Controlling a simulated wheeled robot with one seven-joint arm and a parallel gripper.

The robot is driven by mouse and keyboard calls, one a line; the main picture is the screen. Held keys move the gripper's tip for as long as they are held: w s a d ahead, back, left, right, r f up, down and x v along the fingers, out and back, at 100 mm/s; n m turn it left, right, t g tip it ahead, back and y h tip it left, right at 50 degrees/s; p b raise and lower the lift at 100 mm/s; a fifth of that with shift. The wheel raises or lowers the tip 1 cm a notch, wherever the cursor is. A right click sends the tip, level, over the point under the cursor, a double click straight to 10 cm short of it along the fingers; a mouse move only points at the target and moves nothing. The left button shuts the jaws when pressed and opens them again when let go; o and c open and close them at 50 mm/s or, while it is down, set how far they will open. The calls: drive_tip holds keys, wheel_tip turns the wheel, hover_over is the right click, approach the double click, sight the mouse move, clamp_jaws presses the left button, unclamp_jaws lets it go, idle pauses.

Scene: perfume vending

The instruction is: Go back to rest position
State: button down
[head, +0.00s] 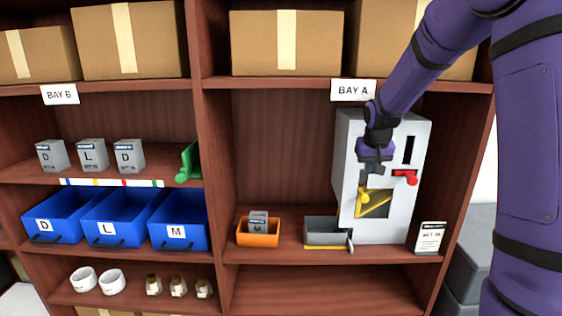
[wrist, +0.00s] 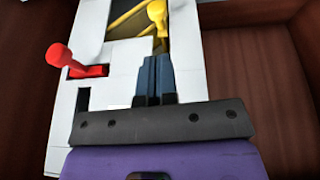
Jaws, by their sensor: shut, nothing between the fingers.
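My gripper (head: 372,168) is in front of the grey-white vending machine (head: 410,215) in Bay A. Its dark fingers are shut and empty in the wrist view (wrist: 155,80), close to the machine's front. The machine has a red lever (head: 404,176), which also shows in the wrist view (wrist: 60,58), left of the fingers. A yellow lever (head: 364,192) sits just below the gripper, beside a window with a yellow chute (head: 374,206). In the wrist view the yellow knob (wrist: 157,12) is just beyond the fingertips; I cannot tell if they touch.
A grey tray (head: 323,232) and an orange bin (head: 258,236) holding a grey box stand left of the machine. A small sign (head: 430,237) stands at its right. Blue bins (head: 118,219) and a green holder (head: 190,160) are in Bay B. Cardboard boxes (head: 285,45) fill the top shelf.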

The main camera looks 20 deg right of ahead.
drive_tip(key=s+a+r+n, duration=0.1)
drive_tip(key=s+a+r, duration=0.3)
drive_tip(key=s, duration=0.4)
drive_tip(key=s+a+r+t+y, duration=0.1)
drive_tip(key=s+a+r, duration=0.35)
drive_tip(key=s, duration=0.45)
drive_tip(key=s+a+r+n, duration=0.1)
drive_tip(key=s+a+r, duration=0.3)
drive_tip(key=s, duration=0.4)
drive_tip(key=s+a+n, duration=0.1)
drive_tip(key=s+a, duration=0.1)
drive_tip(key=s, duration=0.7)
drive_tip(key=shift+s+f+t+y, duration=0.2)
drive_tip(key=shift+f+t+y, duration=0.1)
drive_tip(key=shift+f, duration=0.05)
drive_tip(key=shift+a, duration=0.1)
